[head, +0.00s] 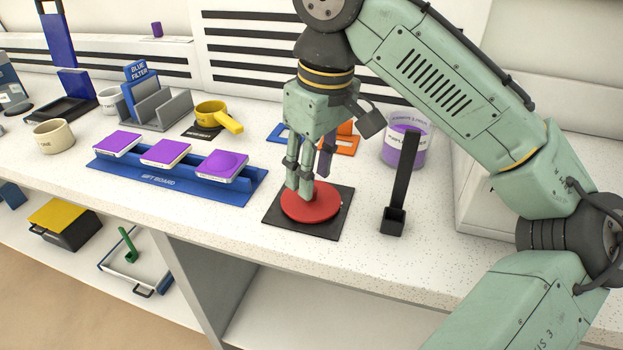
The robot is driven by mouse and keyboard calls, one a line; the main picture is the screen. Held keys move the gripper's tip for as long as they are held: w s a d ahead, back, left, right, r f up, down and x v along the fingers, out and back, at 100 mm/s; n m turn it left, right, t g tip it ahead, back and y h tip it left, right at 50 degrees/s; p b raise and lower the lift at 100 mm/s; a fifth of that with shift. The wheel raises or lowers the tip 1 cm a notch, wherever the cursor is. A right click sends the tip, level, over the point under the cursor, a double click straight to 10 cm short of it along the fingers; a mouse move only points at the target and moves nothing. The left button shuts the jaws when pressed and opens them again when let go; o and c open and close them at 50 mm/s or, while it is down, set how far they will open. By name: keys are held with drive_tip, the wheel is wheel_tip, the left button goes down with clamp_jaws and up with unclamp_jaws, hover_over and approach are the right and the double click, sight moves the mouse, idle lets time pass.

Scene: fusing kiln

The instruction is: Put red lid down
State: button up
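The red lid (322,210) is a flat red disc. It lies level on, or just over, a black square mat (285,226) near the front of the white counter; I cannot tell whether it touches the mat. My gripper (305,194) points straight down at the middle of the lid, with its fingertips close together there. The fingers hide the lid's centre, so any knob and the grip on it cannot be made out.
A black upright holder (394,222) stands just right of the mat. A purple container (405,143) is behind it. A blue gift board (180,181) with purple-topped pieces lies to the left. A yellow-handled cup (211,114) and an orange-and-blue frame (340,147) are behind.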

sight(318, 203)
wheel_tip(318, 203, up, 10)
drive_tip(key=shift+s+d+f+p, duration=0.25)
drive_tip(key=shift+s+d+p, duration=0.1)
drive_tip(key=shift+d+p, duration=0.1)
drive_tip(key=shift+f, duration=0.1)
